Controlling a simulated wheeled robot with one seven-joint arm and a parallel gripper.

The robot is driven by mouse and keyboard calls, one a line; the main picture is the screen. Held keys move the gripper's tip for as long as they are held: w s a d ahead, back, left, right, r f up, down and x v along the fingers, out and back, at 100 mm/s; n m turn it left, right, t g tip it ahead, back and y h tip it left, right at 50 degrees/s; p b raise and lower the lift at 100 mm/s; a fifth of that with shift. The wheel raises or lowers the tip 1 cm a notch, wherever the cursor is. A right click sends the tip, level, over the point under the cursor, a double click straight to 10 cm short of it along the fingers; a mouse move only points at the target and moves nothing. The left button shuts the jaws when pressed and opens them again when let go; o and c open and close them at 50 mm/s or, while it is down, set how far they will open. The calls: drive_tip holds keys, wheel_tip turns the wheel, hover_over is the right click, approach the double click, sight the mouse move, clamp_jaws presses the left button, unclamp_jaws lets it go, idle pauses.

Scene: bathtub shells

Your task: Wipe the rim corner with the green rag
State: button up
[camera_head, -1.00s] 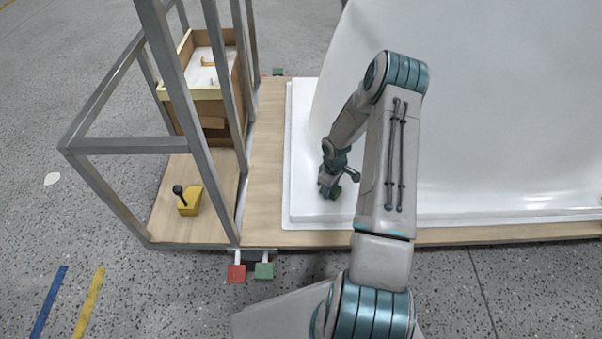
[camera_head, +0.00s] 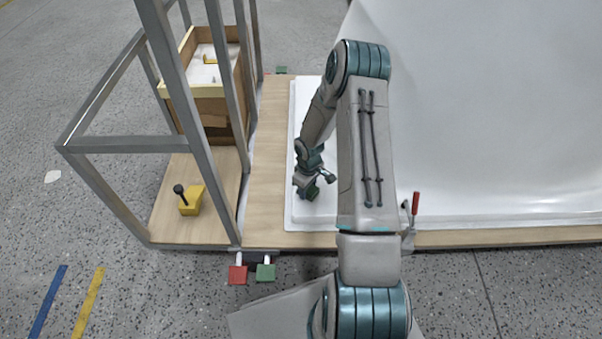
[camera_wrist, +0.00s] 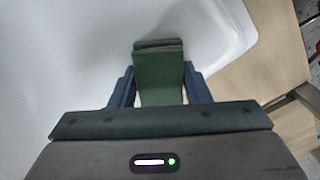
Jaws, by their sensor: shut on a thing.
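The green rag (camera_wrist: 160,75) is a folded green piece held between the two fingers of my gripper (camera_wrist: 159,85) in the wrist view. In the head view my gripper (camera_head: 308,190) is low over the left end of the white shell's flat rim (camera_head: 296,214), near its front left corner. A small bit of the green rag (camera_head: 313,193) shows there. The rounded rim corner (camera_wrist: 236,40) lies just ahead and right of the rag in the wrist view. I cannot tell for sure whether the rag touches the rim.
A grey metal frame (camera_head: 120,145) stands left of the shell, with a wooden box (camera_head: 200,92) and a yellow block with a black knob (camera_head: 190,201) inside. A red-handled clamp (camera_head: 415,204) is at the front edge. Bare wooden board (camera_head: 265,190) borders the shell's left side.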

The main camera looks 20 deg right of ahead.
drive_tip(key=shift+w+a, duration=0.25)
drive_tip(key=shift+a, duration=0.55)
drive_tip(key=shift+r+p, duration=2.7)
drive_tip(key=shift+r, duration=1.35)
drive_tip(key=shift+d, duration=0.1)
